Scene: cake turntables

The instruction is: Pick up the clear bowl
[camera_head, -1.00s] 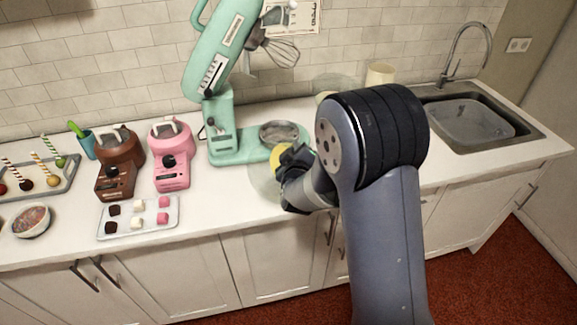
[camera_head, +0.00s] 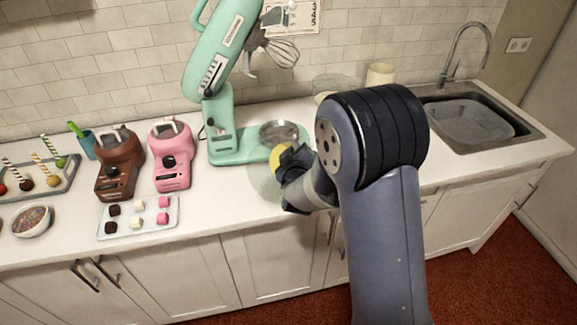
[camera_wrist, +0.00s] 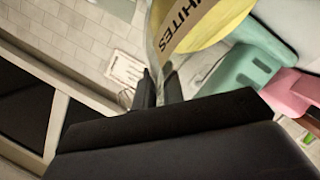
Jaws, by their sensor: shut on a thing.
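The clear bowl (camera_head: 262,181) is see-through, with a yellow area (camera_head: 278,157) showing beside my gripper. It is at the counter's front, just below the mint mixer's base. In the wrist view the clear bowl (camera_wrist: 158,38) fills the top, with a yellow part (camera_wrist: 210,22) and a label reading "WHITES". My gripper (camera_head: 286,168) is at its right side, partly hidden by my wrist. In the wrist view the fingertips of my gripper (camera_wrist: 159,85) are closed on the bowl's wall. I cannot tell whether the bowl touches the counter.
The mint stand mixer (camera_head: 222,130) with a metal bowl (camera_head: 279,132) stands close behind. A pink machine (camera_head: 170,160), a brown machine (camera_head: 119,165) and a sweets tray (camera_head: 140,222) stand left. Another clear bowl (camera_head: 333,82) is at the back, near the sink (camera_head: 475,120).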

